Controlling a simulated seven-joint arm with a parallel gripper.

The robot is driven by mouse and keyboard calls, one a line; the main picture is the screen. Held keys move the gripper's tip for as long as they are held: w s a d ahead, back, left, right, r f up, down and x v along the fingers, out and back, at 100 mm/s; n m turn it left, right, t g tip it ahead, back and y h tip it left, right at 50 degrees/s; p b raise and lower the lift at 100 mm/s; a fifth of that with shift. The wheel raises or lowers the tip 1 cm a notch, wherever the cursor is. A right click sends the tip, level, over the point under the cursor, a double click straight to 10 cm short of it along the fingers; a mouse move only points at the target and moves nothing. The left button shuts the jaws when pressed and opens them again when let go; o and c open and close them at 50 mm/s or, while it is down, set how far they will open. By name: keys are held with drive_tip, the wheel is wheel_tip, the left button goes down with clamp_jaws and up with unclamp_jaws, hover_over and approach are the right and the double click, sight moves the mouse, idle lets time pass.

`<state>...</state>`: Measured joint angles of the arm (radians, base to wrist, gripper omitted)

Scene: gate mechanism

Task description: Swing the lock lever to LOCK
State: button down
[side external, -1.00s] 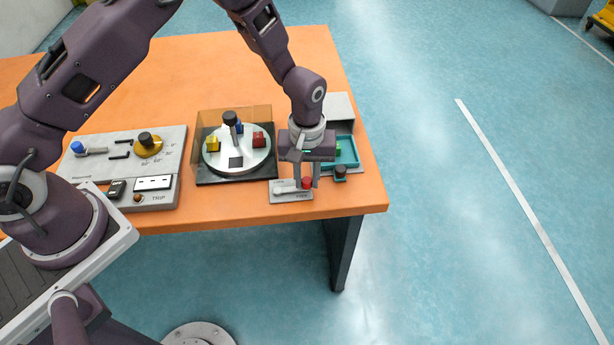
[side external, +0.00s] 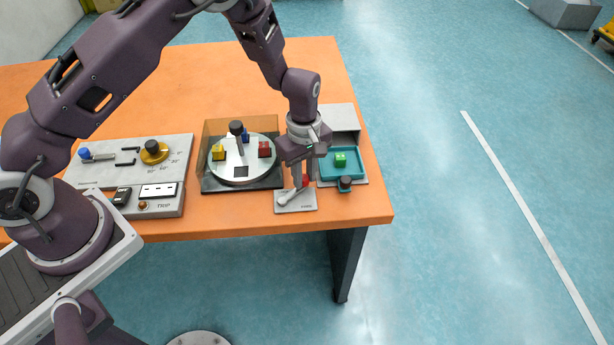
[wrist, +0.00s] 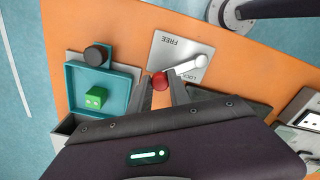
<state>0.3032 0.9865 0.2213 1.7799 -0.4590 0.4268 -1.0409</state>
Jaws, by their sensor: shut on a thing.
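The lock lever is a pale arm (side external: 291,196) with a red knob (side external: 306,181) on a small grey plate (side external: 302,206) at the table's front edge. My gripper (side external: 300,185) is shut on the red knob from above. The lever slants from its front-left pivot toward the back right. In the wrist view, the red knob (wrist: 160,82) sits between my two fingers, and the white arm (wrist: 188,67) runs to its pivot. FREE is readable on the plate (wrist: 170,50); the LOCK lettering beside the lever is partly covered.
A teal tray (side external: 325,177) holding a green block (side external: 340,160) stands right of my gripper, with a black knob (side external: 345,182) in front. A turntable (side external: 225,167) with coloured blocks and an upright post is at left. A grey control panel (side external: 90,172) lies farther left.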

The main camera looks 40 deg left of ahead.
drive_tip(key=shift+a+n, duration=0.25)
drive_tip(key=shift+n, duration=0.05)
idle(0.4)
drive_tip(key=c, duration=1.2)
unclamp_jaws()
drive_tip(key=shift+r, duration=0.1)
wheel_tip(320, 180, up, 7)
drive_tip(key=shift+f, duration=0.1)
